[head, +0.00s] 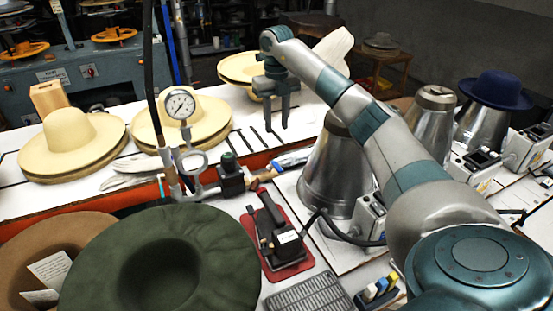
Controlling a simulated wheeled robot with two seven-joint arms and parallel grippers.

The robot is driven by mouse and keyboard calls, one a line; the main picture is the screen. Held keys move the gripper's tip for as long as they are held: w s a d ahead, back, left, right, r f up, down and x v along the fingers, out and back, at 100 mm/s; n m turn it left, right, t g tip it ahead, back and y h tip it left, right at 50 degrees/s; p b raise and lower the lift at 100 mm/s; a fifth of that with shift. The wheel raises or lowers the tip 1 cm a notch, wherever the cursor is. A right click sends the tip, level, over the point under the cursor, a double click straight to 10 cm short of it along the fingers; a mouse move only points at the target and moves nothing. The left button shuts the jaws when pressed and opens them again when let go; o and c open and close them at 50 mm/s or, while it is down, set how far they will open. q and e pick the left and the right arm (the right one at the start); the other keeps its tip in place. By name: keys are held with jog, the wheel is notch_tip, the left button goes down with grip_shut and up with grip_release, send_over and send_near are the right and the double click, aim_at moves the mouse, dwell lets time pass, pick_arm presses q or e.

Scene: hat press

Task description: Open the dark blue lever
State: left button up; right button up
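My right gripper (277,128) hangs fingers-down over the white table, with a gap between its two fingers and nothing in it. Below it, on the near side, a blue lever-like handle (292,160) sticks out to the right of a pipe fitting. The fitting has a black valve body (232,180) and a round pressure gauge (180,104) on a stem. The gripper is above and behind the handle, apart from it. I cannot tell for sure that this handle is the dark blue lever. My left gripper is not in view.
Straw hats (72,135) lie on the white table at left, and another stack (240,68) behind the gripper. A green hat (205,240) fills the near left. A metal cone (335,180) and a red-based device (272,235) stand near the fitting.

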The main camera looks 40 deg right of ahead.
aim_at(277, 165)
notch_tip(277, 165, down, 13)
jog(key=p, duration=0.3)
jog(key=shift+r+p, duration=0.1)
jog(key=shift+p, duration=0.25)
jog(key=shift+f, duration=0.8)
grip_shut()
